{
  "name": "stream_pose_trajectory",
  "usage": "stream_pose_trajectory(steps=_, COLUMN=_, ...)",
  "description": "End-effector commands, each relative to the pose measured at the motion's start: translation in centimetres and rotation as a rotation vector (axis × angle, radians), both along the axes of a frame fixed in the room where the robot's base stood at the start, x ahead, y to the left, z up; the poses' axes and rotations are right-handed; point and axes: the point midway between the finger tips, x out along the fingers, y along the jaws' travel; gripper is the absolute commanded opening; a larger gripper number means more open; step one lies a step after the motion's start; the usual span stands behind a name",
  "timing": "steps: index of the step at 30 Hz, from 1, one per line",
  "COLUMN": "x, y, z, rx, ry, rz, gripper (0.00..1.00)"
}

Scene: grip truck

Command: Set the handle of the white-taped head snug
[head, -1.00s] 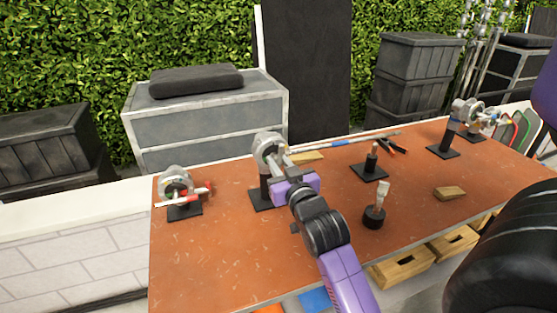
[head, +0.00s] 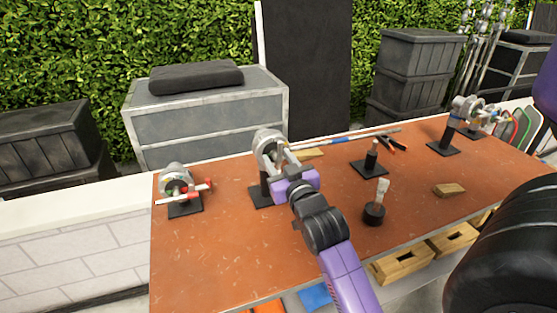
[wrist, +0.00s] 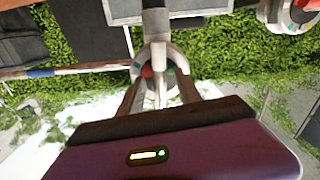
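A grey metal grip head (head: 268,146) stands on a black post and square base at the middle left of the orange table (head: 225,255). My purple gripper (head: 284,160) is at this head, reaching from its near right side. In the wrist view the head (wrist: 152,56) shows with red and teal marks, between and beyond my two gripper fingers (wrist: 160,88). The fingers stand apart, with a pale, narrow part between them; I see no clear contact. White tape cannot be made out for certain on this head, and its handle is mostly hidden in the head view.
Another head (head: 176,178) with a red-marked handle stands at the table's left end. More heads (head: 466,108) stand at the far right. A bare post (head: 371,160), a brush-like tool in a black holder (head: 375,213) and a wooden block (head: 449,190) occupy the right half. The table's front left is clear.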

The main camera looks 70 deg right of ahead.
Motion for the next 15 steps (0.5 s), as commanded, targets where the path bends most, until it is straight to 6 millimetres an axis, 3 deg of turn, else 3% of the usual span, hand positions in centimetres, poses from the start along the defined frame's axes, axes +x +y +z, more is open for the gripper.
stream_pose_trajectory(steps=7, x=-0.7, y=0.8, z=-0.1, rx=-0.001, ry=0.001, rz=0.001, gripper=0.41)
stream_pose_trajectory(steps=15, x=-3.4, y=4.0, z=-0.3, rx=0.001, ry=0.001, rz=0.0, gripper=0.41)
